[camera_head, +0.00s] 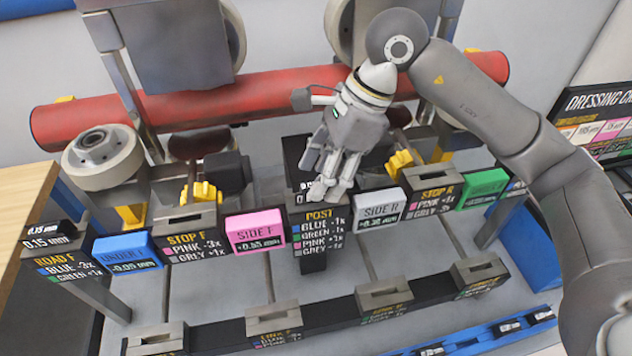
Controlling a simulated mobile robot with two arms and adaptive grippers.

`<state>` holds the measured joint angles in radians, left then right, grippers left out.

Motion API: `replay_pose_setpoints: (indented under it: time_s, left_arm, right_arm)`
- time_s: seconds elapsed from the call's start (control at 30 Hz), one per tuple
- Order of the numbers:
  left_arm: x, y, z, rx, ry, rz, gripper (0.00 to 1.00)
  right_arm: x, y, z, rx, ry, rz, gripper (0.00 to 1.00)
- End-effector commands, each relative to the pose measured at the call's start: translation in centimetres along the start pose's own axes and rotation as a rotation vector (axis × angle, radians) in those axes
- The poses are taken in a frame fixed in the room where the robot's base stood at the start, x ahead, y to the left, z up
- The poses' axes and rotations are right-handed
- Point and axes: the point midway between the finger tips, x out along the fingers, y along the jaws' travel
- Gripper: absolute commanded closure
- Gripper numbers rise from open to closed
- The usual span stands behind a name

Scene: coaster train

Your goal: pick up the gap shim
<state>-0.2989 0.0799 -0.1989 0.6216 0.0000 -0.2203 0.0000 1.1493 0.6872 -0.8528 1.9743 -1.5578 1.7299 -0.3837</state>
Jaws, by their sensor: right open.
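No part is plainly marked as the gap shim, so I cannot tell which one it is. My right gripper (326,188) reaches down from the upper right, with its fingers just over the top of the black POST block (315,232). It is open, and no held object shows between its fingers. The fingers partly hide a black plate (300,165) with white lettering behind the POST block. A small black piece marked 0.15 mm (48,236) sits on the ROAD F block (62,268) at the far left. My left gripper is not in view.
Blue UNDER F (128,254), pink SIDE F (255,232), white SIDE R (380,210) and green (482,189) plates line the row. A red tube (245,98) crosses behind. A black rail (330,313) with grey slotted blocks lies in front. A blue tray (490,338) is at lower right.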

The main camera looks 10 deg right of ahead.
Motion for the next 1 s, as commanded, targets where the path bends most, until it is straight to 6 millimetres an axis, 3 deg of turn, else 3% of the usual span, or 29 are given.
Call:
replay_pose_setpoints:
  time_s: [0.13, 0.4, 0.77, 1.0]
  left_arm:
    - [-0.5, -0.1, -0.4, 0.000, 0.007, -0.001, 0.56]
    - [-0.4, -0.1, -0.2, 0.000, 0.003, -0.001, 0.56]
    - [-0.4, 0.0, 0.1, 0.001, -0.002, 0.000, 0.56]
    - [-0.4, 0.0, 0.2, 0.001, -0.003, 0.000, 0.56]
  right_arm:
    - [1.4, 0.0, 0.0, 0.001, 0.000, 0.002, 0.52]
    - [1.7, 0.0, 0.0, 0.001, 0.000, -0.001, 0.53]
    - [1.7, 0.0, 0.0, 0.001, 0.000, -0.001, 0.99]
    - [1.6, 0.0, 0.0, 0.001, -0.001, -0.001, 1.00]
